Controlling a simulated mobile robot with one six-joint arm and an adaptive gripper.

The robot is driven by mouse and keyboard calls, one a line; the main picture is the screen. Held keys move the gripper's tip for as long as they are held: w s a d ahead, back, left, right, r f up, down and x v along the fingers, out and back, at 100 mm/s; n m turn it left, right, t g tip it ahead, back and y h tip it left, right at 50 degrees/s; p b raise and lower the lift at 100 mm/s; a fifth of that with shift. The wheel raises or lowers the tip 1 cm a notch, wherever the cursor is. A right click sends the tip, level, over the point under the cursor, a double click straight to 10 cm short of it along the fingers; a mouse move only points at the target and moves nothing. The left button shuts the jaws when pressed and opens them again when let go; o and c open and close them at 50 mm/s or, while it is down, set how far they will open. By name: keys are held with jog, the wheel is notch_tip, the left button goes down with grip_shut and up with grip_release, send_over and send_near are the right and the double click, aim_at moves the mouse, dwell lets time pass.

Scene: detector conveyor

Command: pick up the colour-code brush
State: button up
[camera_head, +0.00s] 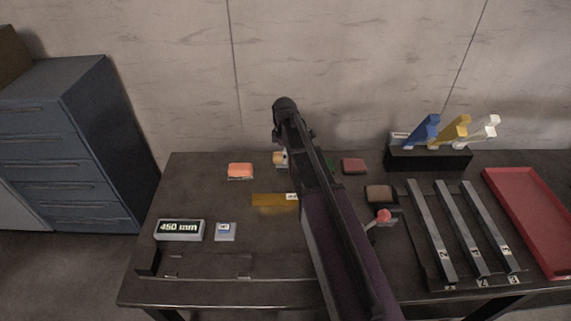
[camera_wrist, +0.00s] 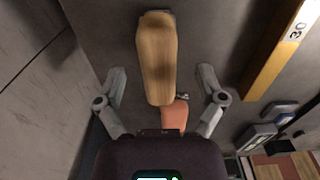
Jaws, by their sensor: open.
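A tan wooden piece with a long rounded top, seemingly the brush (camera_wrist: 157,45), stands near the middle top of the wrist view. In the head view its tan part (camera_head: 279,158) shows just left of my arm, partly hidden. My gripper (camera_wrist: 162,72) is open and empty, with one finger on each side of the wooden piece's lower half in the picture. No contact shows; the height gap is hard to judge. In the head view my arm hides the gripper.
An orange block (camera_head: 240,170) lies left of the wooden piece; a yellow bar (camera_head: 270,200) lies nearer. Blue, yellow and white pieces stand in a black holder (camera_head: 428,160). Dark bars, a red tray (camera_head: 530,210) and a display box (camera_head: 179,230) share the table. A wall rises behind.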

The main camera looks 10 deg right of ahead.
jog(key=shift+f+b, duration=1.65)
jog(key=shift+f, duration=0.3)
grip_shut()
